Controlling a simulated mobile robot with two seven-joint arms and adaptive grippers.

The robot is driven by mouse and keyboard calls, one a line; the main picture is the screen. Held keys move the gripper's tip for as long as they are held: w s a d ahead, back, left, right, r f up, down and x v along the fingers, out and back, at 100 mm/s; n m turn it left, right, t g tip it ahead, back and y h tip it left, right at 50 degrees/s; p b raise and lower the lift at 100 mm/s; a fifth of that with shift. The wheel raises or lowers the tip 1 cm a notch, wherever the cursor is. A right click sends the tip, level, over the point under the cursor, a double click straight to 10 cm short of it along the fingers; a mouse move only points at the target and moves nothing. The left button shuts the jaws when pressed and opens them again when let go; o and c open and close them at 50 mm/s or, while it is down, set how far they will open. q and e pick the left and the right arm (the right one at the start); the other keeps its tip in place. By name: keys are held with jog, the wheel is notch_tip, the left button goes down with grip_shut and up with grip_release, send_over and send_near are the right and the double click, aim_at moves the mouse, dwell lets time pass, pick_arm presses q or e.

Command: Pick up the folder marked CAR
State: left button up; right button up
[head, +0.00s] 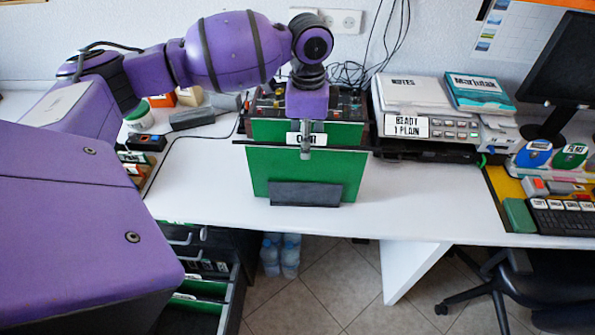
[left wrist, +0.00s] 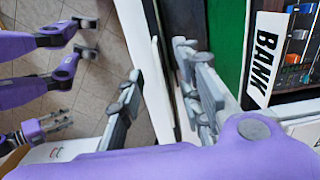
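A green folder (head: 258,160) stands upright on the desk in a dark stand (head: 305,193). My left gripper (head: 306,152) points down at the label and the folder's top edge. In the left wrist view its fingers (left wrist: 160,95) are apart, with a white strip (left wrist: 153,75) running between them; I cannot tell if they touch it. A folder marked BANK (left wrist: 264,55) is beside the fingers. My right gripper (left wrist: 62,124) seems to show small at the left wrist view's left side.
A printer (head: 440,125) with items on top stands right of the folder. Small boxes and a stapler (head: 192,119) lie to the left. An open drawer (head: 205,310) with green folders is below the desk. A chair (head: 530,285) is at lower right.

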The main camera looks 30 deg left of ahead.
aim_at(306, 170)
pick_arm(q)
jog(key=f, duration=0.6)
jog(key=shift+w+a, duration=0.1)
jog(key=shift+w, duration=0.2)
jog(key=shift+r, duration=0.1)
grip_shut()
